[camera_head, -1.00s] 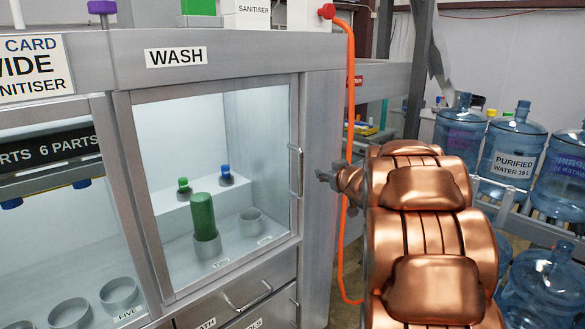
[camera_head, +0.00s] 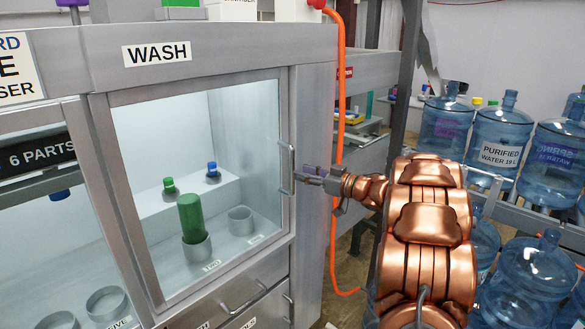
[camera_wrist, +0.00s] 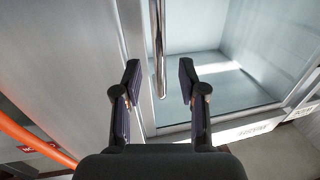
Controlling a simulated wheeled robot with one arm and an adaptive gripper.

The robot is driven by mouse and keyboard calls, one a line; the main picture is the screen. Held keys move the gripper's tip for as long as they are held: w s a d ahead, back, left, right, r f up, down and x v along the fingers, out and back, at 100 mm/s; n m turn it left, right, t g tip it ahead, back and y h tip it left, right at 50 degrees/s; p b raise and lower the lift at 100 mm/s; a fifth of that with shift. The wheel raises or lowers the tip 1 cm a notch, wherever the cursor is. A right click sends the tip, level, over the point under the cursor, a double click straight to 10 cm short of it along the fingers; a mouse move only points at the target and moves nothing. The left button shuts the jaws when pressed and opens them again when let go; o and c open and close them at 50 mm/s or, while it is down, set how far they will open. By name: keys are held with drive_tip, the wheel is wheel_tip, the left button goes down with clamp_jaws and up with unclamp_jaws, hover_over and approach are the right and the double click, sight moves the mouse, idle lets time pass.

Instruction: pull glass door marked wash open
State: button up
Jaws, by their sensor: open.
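The glass door (camera_head: 127,195) under the WASH label (camera_head: 157,54) is shut in its metal frame. Its upright silver bar handle (camera_head: 286,161) is on the door's right edge. My gripper (camera_head: 303,174) is at the handle, reaching in from the right with its tips close to the bar. In the wrist view my gripper (camera_wrist: 159,76) is open, one finger on each side of the handle (camera_wrist: 158,48). The bar shows between the fingers, nearer the left one. I cannot tell whether either finger touches it.
Behind the glass are a green bottle (camera_head: 191,216) in a grey ring holder and smaller bottles. Drawers with handles (camera_head: 243,297) are below the door. An orange hose (camera_head: 338,130) hangs behind my gripper. Large blue water jugs (camera_head: 497,132) stand on the right.

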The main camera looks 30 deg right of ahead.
sight(292, 191)
drive_tip(key=shift+p+x, duration=0.5)
drive_tip(key=shift+x, duration=1.9)
clamp_jaws()
